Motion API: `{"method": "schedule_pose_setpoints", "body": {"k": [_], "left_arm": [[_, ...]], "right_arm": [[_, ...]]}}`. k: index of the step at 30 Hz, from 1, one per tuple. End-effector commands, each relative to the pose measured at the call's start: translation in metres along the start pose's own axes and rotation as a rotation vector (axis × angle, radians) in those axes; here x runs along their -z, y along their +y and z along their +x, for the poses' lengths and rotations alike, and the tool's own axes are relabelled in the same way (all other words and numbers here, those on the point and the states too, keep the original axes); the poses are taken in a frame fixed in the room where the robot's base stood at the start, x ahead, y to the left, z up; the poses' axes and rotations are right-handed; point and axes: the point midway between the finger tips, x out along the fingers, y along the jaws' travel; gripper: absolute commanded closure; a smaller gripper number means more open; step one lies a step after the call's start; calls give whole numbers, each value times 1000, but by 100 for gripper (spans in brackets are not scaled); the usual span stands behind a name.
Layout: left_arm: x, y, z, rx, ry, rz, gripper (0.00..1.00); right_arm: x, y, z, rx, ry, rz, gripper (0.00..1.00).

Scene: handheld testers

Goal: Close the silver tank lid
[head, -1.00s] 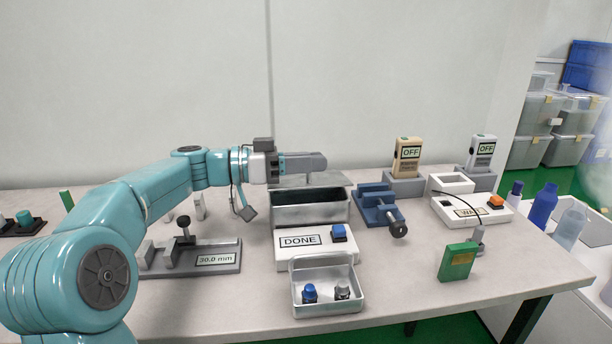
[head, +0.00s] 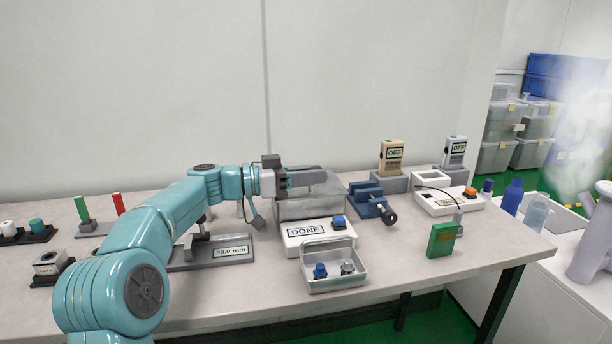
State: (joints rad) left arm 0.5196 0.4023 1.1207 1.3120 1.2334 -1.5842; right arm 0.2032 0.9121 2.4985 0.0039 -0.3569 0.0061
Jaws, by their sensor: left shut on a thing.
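The silver tank (head: 297,210) is a metal box standing behind the white DONE box, near the back of the table. Its silver lid (head: 328,189) now lies low over the top, and the dark inside no longer shows. Whether the lid sits fully flush I cannot tell, as my gripper covers part of it. My left gripper (head: 312,177) reaches in from the left just above the lid. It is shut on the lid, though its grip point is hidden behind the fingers. My right gripper is out of view.
The DONE box (head: 296,232) with a blue button and an open metal tray (head: 322,285) stand in front of the tank. A blue vise (head: 370,197) stands close on its right. A grey 30.0 mm gauge (head: 208,255) lies near my left arm.

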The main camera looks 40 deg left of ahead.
Motion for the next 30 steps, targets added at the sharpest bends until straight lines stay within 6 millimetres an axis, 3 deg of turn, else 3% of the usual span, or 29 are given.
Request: {"method": "schedule_pose_setpoints", "body": {"k": [14, 15, 16, 26, 30], "left_arm": [[-3, -1, 3, -10, -6, -2, 100], [-3, -1, 3, -10, -6, -2, 66], [-3, 0, 3, -10, -6, -2, 56], [0, 1, 1, -6, -3, -1, 53], [20, 4, 0, -6, -2, 2, 53]], "right_arm": [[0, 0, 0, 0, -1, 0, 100], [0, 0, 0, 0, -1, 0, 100], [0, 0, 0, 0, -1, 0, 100], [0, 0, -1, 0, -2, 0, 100], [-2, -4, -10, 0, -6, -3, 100]]}}
